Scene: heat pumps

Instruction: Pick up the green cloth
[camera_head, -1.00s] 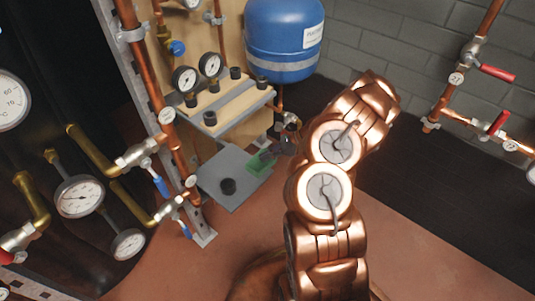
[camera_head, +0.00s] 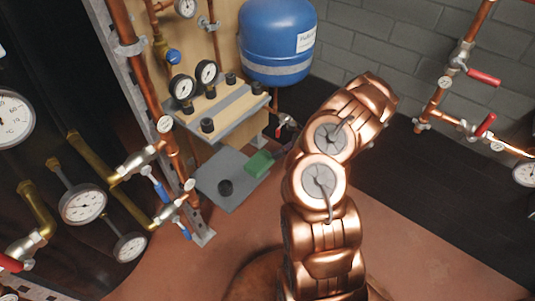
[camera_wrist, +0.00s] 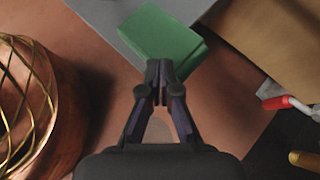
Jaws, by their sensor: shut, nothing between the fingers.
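The green cloth (camera_head: 259,162) is a small folded block at the right edge of the low grey shelf (camera_head: 225,201). In the wrist view the cloth (camera_wrist: 163,38) lies at the top middle, just beyond my fingertips. My gripper (camera_wrist: 160,70) is shut and empty, its tips overlapping the near edge of the cloth in the picture. I cannot tell whether they touch it. In the head view my gripper (camera_head: 281,154) is small and dark, to the right of the cloth and partly hidden by my arm.
Above is a wooden-topped shelf (camera_head: 222,108) with several black knobs and gauges. A blue tank (camera_head: 277,42) hangs behind. Copper pipes with valves (camera_head: 165,124) stand left. A red-handled valve (camera_wrist: 276,103) is right in the wrist view.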

